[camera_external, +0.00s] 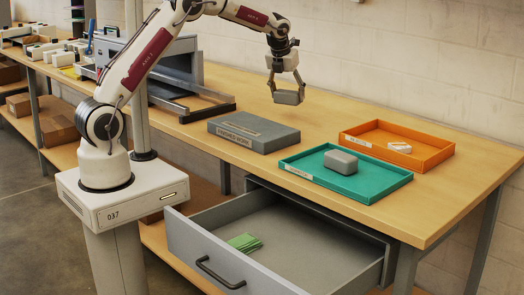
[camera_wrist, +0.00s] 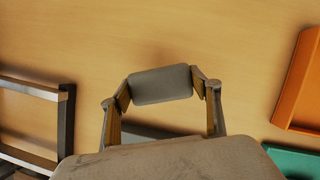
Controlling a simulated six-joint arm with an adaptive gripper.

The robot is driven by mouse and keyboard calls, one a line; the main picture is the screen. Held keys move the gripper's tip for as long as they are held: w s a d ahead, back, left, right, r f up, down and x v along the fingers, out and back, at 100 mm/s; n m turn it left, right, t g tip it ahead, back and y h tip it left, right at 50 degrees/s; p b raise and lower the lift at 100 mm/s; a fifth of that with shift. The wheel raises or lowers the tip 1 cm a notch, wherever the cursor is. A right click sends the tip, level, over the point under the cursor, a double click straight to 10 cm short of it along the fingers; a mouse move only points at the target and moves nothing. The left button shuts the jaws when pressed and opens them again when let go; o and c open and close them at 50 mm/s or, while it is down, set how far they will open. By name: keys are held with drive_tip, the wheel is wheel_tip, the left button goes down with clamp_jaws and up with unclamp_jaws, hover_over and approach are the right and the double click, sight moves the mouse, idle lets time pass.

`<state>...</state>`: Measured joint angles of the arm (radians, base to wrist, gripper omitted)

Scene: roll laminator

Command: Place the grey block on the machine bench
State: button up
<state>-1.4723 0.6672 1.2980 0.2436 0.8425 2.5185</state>
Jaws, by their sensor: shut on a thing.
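My gripper (camera_external: 287,83) is shut on a grey block (camera_external: 289,97) and holds it above the wooden bench (camera_external: 325,108), behind the flat grey box. In the wrist view the grey block (camera_wrist: 160,84) sits between the two fingertips, with the bare bench (camera_wrist: 235,50) below. A second grey block (camera_external: 341,162) rests in the teal tray (camera_external: 300,173). The height of the held block over the bench is hard to judge, but it looks apart from it.
A flat grey labelled box (camera_external: 253,133) lies left of the teal tray. An orange tray (camera_external: 440,158) holds a small white item (camera_external: 399,147). A grey machine (camera_external: 180,62) stands back left. Below, an open drawer (camera_external: 205,245) holds green pieces (camera_external: 243,242). Bare bench surrounds the trays.

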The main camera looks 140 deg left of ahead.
sight(285, 95)
drive_tip(key=shift+f, duration=1)
drive_tip(key=shift+f, duration=1.9)
drive_tip(key=shift+f, duration=0.1)
drive_tip(key=o, duration=1.6)
drive_tip(key=shift+f, duration=0.1)
drive_tip(key=shift+v, duration=6.15)
